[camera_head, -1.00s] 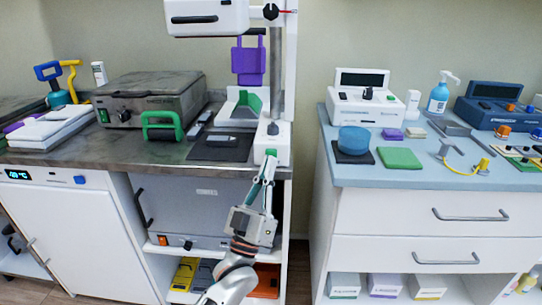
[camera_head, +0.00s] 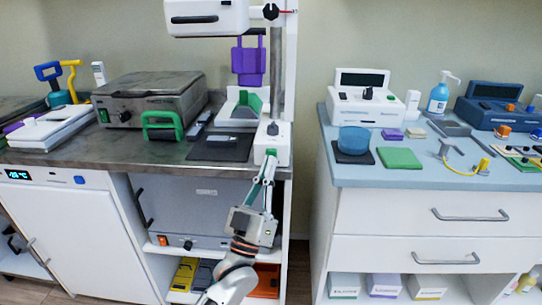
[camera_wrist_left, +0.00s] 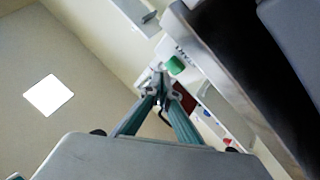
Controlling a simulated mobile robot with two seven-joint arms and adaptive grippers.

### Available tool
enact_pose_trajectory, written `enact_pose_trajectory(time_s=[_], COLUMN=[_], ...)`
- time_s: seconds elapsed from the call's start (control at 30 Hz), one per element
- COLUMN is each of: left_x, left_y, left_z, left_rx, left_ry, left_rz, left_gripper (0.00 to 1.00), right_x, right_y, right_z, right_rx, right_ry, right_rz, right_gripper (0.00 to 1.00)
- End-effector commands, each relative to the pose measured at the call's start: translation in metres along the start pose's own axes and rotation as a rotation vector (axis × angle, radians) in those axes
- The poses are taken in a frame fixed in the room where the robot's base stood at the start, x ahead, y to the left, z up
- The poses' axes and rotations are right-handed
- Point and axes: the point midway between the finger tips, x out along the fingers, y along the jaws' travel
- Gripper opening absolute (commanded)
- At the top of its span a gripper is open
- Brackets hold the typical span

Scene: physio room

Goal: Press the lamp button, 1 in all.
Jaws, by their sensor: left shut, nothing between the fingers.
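The lamp button is a small green button (camera_head: 271,152) on the front of the white base of the tall post at the bench's right end. It also shows as a green knob (camera_wrist_left: 175,65) in the left wrist view, just beyond and to the right of my fingertips. My left gripper (camera_head: 269,161) points up at the button from below and in front, with its fingers together and empty. In the wrist view the closed tips (camera_wrist_left: 160,80) are close to the button; I cannot tell if they touch. My right gripper is in neither view.
The post base (camera_head: 264,146) stands at the bench edge. A dark pad (camera_head: 220,150) and a grey heater box (camera_head: 150,97) with a green handle lie to its left. A gap separates the bench from the blue-topped drawer cabinet (camera_head: 345,178). Open shelves are below.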

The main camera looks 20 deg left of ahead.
Motion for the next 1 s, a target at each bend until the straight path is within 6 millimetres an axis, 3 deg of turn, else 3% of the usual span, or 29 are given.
enact_pose_trajectory(time_s=[1.0], left_x=[0.0085], left_y=[-0.0062], left_z=[0.0059], left_rx=[0.0], left_ry=[0.0], left_rz=[0.0], left_gripper=[0.0], right_x=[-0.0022], right_y=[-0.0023], right_z=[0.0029], right_rx=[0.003], right_ry=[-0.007], right_rz=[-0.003], right_gripper=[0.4])
